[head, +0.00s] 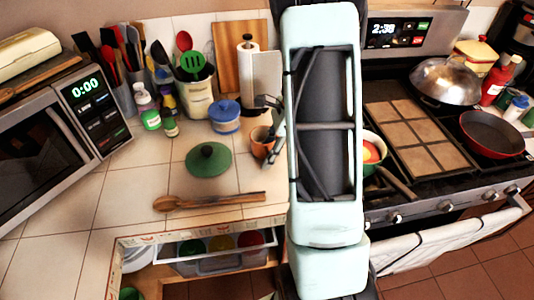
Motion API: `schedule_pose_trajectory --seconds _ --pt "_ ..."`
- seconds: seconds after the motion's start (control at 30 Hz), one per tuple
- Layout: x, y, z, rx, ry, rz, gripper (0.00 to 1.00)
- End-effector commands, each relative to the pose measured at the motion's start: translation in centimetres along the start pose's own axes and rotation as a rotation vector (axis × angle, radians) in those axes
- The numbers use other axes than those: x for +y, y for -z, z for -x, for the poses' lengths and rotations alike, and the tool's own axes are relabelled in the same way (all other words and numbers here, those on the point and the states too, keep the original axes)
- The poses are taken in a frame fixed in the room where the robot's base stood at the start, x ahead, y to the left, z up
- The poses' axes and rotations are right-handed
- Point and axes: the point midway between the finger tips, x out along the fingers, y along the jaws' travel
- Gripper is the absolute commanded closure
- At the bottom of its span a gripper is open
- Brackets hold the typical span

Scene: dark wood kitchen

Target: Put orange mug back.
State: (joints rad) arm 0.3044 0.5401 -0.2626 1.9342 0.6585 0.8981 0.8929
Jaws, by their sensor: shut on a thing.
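The orange mug (261,146) is at the right part of the tiled counter, just left of my arm. My gripper (268,131) is at the mug, partly hidden behind my pale green arm, and is shut on it. Whether the mug touches the counter I cannot tell. An open drawer (213,263) below the counter's front edge holds red, yellow and green items.
A green lid (208,159) and a wooden spoon (210,201) lie on the counter left of the mug. A blue-lidded pot (225,117) and utensil holder (196,98) stand behind. The stove (440,165) with pans is right, a microwave (55,135) left.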

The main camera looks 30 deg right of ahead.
Motion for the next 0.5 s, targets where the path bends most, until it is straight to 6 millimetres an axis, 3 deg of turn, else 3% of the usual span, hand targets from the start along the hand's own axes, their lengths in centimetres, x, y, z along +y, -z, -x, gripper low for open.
schedule_pose_trajectory --seconds 0.27,0.3,0.43,0.5 --pt "-0.06 0.1 -0.25 0.0 0.002 0.0 1.0" --pt "-0.04 0.1 -0.23 0.0 0.001 0.0 0.63" --pt "-0.03 0.08 -0.17 0.0 0.001 0.0 0.49" --pt "-0.03 0.08 -0.17 0.0 0.001 0.0 0.48"
